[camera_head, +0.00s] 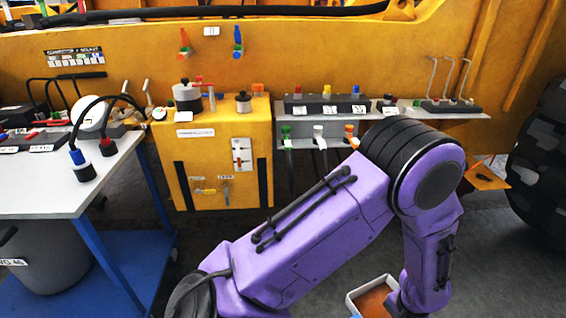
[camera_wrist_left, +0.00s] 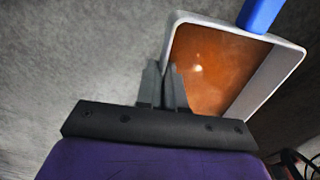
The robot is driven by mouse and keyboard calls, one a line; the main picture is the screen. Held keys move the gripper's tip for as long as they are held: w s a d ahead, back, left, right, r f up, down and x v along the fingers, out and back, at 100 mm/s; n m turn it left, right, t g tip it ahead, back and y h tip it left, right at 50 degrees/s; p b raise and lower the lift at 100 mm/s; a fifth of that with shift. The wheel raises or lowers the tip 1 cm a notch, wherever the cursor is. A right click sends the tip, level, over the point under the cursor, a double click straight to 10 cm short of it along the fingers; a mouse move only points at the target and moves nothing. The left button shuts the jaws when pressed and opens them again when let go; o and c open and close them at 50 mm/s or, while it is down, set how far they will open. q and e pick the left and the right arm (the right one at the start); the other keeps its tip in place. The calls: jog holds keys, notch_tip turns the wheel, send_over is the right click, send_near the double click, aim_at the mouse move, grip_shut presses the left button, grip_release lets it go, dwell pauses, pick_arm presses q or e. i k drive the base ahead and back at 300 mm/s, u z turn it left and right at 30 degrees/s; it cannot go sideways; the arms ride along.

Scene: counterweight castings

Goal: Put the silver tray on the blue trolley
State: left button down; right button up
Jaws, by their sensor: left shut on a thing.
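The silver tray (camera_head: 352,301) shows partly at the bottom edge of the head view, with a pale rim and an orange-brown inside. In the left wrist view the tray (camera_wrist_left: 285,78) is tilted in the picture, with a blue bar (camera_wrist_left: 261,14) at its far rim. My left gripper (camera_wrist_left: 163,78) is shut on the tray's near-left wall, one finger on each side. In the head view my purple wrist hides the tray's right part and the fingers. The blue trolley (camera_head: 30,190) stands at the left, with a pale top and blue legs. My right gripper is not in view.
A yellow cabinet (camera_head: 222,170) and a grey shelf (camera_head: 300,142) line the machine. A dark bin (camera_head: 45,260) is under the trolley. The trolley's near top is bare.

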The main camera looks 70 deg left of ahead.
aim_at(20, 190)
jog(key=z, duration=0.05)
jog(key=k, duration=0.2)
jog(key=u, duration=3.35)
